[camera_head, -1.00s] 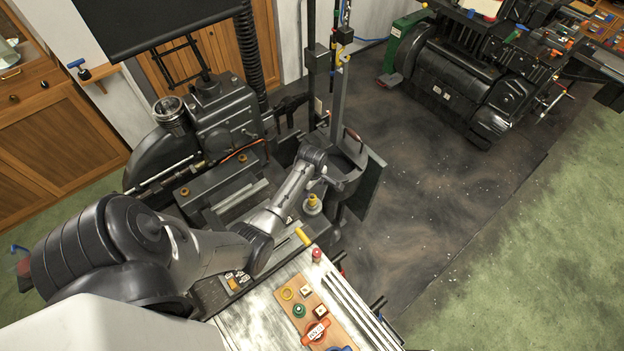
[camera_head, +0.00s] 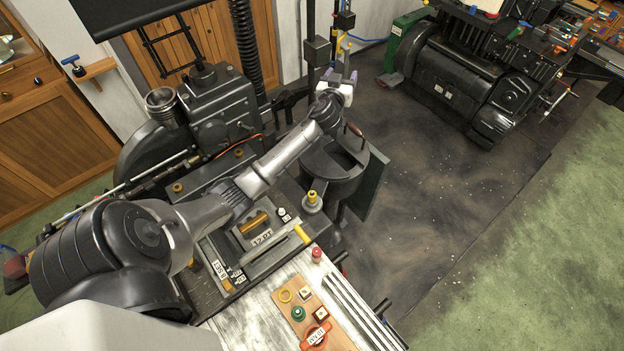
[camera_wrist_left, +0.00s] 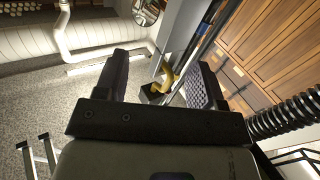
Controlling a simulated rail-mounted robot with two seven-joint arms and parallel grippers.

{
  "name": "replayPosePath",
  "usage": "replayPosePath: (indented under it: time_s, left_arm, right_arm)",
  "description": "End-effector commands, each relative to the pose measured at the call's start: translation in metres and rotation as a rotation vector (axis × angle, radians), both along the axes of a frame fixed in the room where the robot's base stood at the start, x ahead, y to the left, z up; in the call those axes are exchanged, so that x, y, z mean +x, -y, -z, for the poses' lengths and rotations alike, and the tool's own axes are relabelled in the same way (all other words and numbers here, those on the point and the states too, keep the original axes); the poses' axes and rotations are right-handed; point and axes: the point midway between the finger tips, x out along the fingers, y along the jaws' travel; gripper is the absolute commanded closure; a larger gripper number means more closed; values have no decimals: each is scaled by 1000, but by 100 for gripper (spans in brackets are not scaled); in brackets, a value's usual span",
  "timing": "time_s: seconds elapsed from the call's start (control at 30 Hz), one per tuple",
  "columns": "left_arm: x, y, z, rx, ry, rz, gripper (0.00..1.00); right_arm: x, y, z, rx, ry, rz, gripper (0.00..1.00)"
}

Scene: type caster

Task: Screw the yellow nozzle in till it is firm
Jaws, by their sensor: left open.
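A curved yellow piece, which looks like the nozzle (camera_wrist_left: 166,80), shows in the left wrist view beyond and between the two fingers, next to a dark block. In the head view, a small yellow part (camera_head: 342,45) shows on the upright post just behind my left gripper (camera_head: 344,76); I cannot tell how far it is screwed in. My left gripper, also in the left wrist view (camera_wrist_left: 164,62), is open with its dark fingers apart, and nothing is clamped between them. My right gripper is not in view.
The black casting machine (camera_head: 215,120) stands beside my left arm, with a round dark pot (camera_head: 330,170) below the wrist. A wooden board with small parts (camera_head: 318,330) lies on the front bench. A second machine (camera_head: 465,75) stands at the back right. The floor between is clear.

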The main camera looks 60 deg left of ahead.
Motion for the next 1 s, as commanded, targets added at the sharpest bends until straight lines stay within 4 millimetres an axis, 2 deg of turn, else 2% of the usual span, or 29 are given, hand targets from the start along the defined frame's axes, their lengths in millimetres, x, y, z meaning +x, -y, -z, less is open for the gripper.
replayPosePath:
  time_s: [0.03, 0.1, 0.17, 0.23, 0.3, 0.37, 0.4, 0.47, 0.57, 0.6, 0.7, 0.83, 0.87, 1.0]
  left_arm:
    - [12, 16, -16, 173, 6, 102, 37]
    - [26, 48, -36, 416, -2, 255, 37]
    - [34, 80, -44, 624, -20, 392, 37]
    - [39, 119, -41, 858, -56, 555, 37]
    - [37, 156, -26, 1085, -106, 723, 37]
    - [31, 183, -5, 1273, -164, 871, 37]
    - [25, 197, 13, 1393, -208, 973, 37]
    - [11, 214, 46, 1563, -287, 1131, 37]
    - [-19, 222, 103, 1812, -446, 1398, 37]
    - [-33, 219, 125, 1895, -516, 1504, 37]
    - [-69, 201, 171, 2055, -701, 1756, 37]
    - [-111, 168, 208, 2162, -926, 2027, 37]
    - [-119, 161, 214, -2147, 961, -2055, 37]
    - [-147, 134, 227, -1923, 1000, -1979, 37]
  right_arm:
    - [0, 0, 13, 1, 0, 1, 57]
    - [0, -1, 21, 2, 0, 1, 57]
    - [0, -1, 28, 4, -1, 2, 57]
    - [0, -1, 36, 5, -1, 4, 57]
    - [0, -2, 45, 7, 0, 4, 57]
    - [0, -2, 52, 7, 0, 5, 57]
    - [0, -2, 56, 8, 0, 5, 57]
    - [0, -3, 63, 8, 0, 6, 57]
    - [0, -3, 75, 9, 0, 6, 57]
    - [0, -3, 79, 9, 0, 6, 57]
    - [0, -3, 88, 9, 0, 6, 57]
    - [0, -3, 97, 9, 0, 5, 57]
    - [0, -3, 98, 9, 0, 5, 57]
    - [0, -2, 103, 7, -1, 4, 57]
